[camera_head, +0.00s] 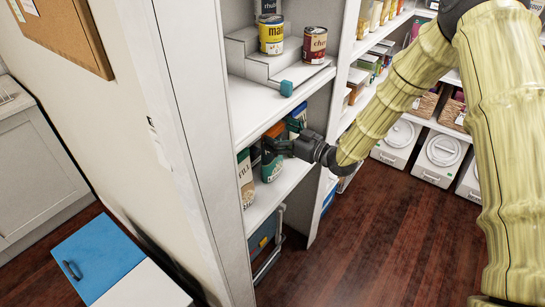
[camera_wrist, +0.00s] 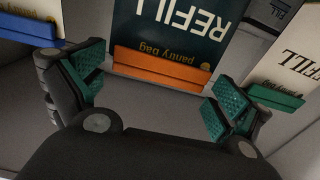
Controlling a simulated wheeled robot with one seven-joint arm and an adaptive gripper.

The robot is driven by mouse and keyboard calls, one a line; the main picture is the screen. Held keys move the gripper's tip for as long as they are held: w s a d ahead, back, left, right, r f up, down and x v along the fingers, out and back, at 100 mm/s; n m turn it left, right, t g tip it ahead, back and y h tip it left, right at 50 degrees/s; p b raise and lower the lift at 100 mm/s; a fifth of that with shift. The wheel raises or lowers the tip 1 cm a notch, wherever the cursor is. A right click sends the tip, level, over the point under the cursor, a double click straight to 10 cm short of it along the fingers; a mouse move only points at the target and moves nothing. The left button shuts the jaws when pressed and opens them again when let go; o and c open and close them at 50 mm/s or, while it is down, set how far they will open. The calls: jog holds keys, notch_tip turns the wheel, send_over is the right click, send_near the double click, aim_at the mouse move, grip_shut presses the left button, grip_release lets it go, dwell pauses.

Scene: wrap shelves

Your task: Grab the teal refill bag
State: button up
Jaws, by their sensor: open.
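A cream bag (camera_head: 245,180) stands left of the teal one; a cream bag with a green band (camera_wrist: 276,96) is close to my right finger in the wrist view. A blue-banded bag (camera_wrist: 30,28) is at left. The shelf above bears cans (camera_head: 271,35) and a small teal block (camera_head: 286,88).

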jog(key=shift+p+x, duration=0.35)
jog(key=shift+x, duration=0.95)
jog(key=c, duration=1.3)
jog(key=shift+c, duration=0.8)
jog(key=shift+d+r+b, duration=0.1)
jog(key=shift+b, duration=0.2)
